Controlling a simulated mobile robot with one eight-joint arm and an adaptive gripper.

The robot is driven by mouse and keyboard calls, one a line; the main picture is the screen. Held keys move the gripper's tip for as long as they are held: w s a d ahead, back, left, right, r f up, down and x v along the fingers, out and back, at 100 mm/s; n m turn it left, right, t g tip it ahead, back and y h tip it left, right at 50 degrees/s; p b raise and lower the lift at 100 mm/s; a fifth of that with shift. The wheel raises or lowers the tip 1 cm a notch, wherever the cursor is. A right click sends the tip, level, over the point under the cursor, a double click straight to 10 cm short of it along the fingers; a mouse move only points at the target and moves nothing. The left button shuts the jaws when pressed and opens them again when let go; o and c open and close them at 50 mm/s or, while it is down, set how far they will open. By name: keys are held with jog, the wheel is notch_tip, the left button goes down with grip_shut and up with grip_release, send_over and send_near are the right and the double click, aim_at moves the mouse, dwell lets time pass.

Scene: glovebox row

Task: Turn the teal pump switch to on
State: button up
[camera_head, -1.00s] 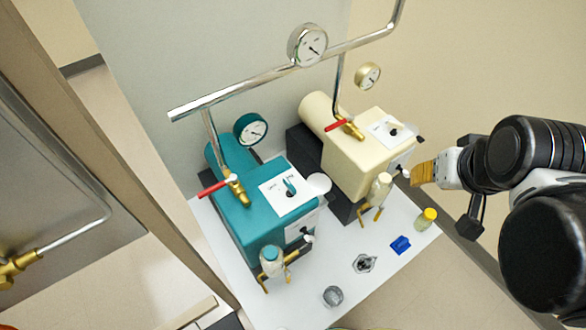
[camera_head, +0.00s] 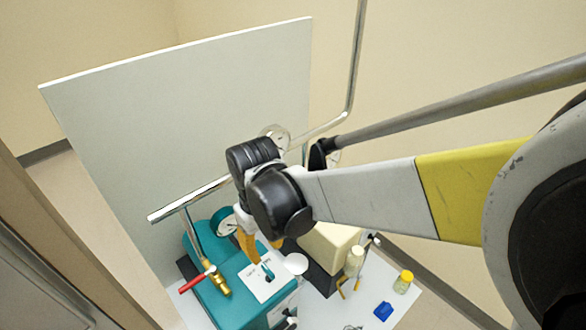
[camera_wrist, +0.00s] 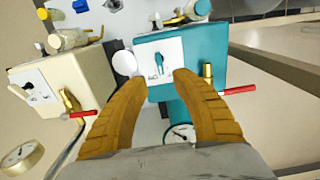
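The teal pump (camera_head: 222,309) stands on the white table, and it also shows in the wrist view (camera_wrist: 204,60). Its teal switch (camera_head: 267,271) sits on a white label plate on the pump's top. In the wrist view the switch (camera_wrist: 159,61) is a small upright-looking lever; the labels beside it are too small to read surely. My gripper (camera_head: 262,249) is above the teal pump, close to the plate. In the wrist view my gripper (camera_wrist: 160,82) has its two orange fingers spread apart and empty, with the switch beyond the gap between the tips, apart from them.
A red-handled valve (camera_head: 198,281) and a pressure gauge (camera_head: 224,221) stand near the pump. A white round cap (camera_head: 295,263) is beside the plate. The cream pump (camera_head: 326,245) is to the right. A blue piece (camera_head: 383,311) and yellow-capped bottle (camera_head: 403,281) lie farther right.

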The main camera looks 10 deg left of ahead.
aim_at(268, 270)
notch_tip(268, 270, down, 10)
jog(key=b, duration=0.2)
jog(key=shift+b, duration=0.3)
jog(key=shift+r, duration=0.1)
grip_shut()
